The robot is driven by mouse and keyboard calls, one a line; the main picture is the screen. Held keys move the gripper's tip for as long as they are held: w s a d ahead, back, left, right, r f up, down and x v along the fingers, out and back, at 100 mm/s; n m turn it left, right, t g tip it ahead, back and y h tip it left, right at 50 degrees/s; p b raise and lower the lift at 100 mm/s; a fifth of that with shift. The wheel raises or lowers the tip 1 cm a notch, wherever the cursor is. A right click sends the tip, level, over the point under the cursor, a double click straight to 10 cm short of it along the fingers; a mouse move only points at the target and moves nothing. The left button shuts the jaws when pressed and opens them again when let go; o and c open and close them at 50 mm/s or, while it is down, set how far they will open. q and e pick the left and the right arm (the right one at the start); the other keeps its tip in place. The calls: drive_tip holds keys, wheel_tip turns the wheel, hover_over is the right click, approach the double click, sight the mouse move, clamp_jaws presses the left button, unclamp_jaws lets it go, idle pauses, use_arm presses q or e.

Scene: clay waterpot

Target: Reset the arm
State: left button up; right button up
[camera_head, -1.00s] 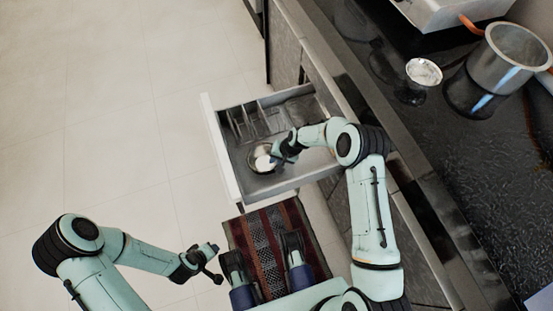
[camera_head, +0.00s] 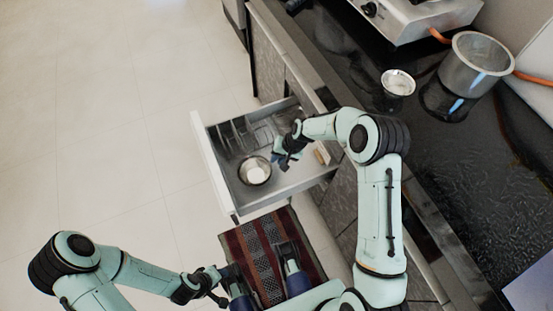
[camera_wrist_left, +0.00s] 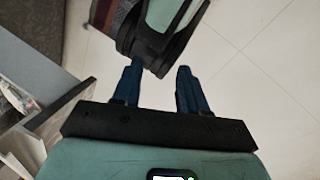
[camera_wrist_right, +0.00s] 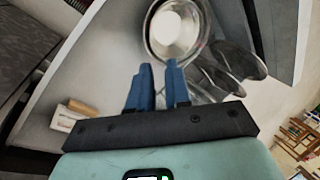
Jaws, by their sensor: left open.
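My right gripper (camera_head: 281,158) is over the open drawer (camera_head: 203,150), to the right of a metal bowl with a white inside (camera_head: 255,171). In the right wrist view its blue fingers (camera_wrist_right: 159,75) are a narrow gap apart with nothing seen between them. The bowl (camera_wrist_right: 176,32) lies just beyond the fingertips, apart from them in the head view. My left gripper (camera_head: 219,290) is low at the front, beside the striped mat (camera_head: 262,244). In the left wrist view its fingers (camera_wrist_left: 159,85) are wide apart and empty.
The pale floor (camera_head: 100,120) at the left is clear.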

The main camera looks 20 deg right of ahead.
idle(0.4)
use_arm(q)
drive_tip(key=s+d+r+g+p, duration=0.1)
drive_tip(key=s+r+p, duration=0.2)
drive_tip(key=r+p, duration=1.2)
drive_tip(key=shift+d+r+g+h+p, duration=0.2)
drive_tip(key=shift+d+g+h+p, duration=0.1)
drive_tip(key=shift+g+p, duration=0.1)
use_arm(e)
drive_tip(key=s+a+r+g, duration=0.1)
drive_tip(key=s+a, duration=0.1)
drive_tip(key=s, duration=0.8)
drive_tip(key=s+a+r+n+g, duration=0.1)
drive_tip(key=s+a+r, duration=0.1)
drive_tip(key=s, duration=0.9)
drive_tip(key=s+a+r+n+g, duration=0.1)
drive_tip(key=s+a+r, duration=0.1)
drive_tip(key=s, duration=0.8)
drive_tip(key=shift+s+a, duration=0.3)
drive_tip(key=shift+a, duration=0.3)
use_arm(q)
drive_tip(key=shift+w+m, duration=0.1)
drive_tip(key=shift+m, duration=0.2)
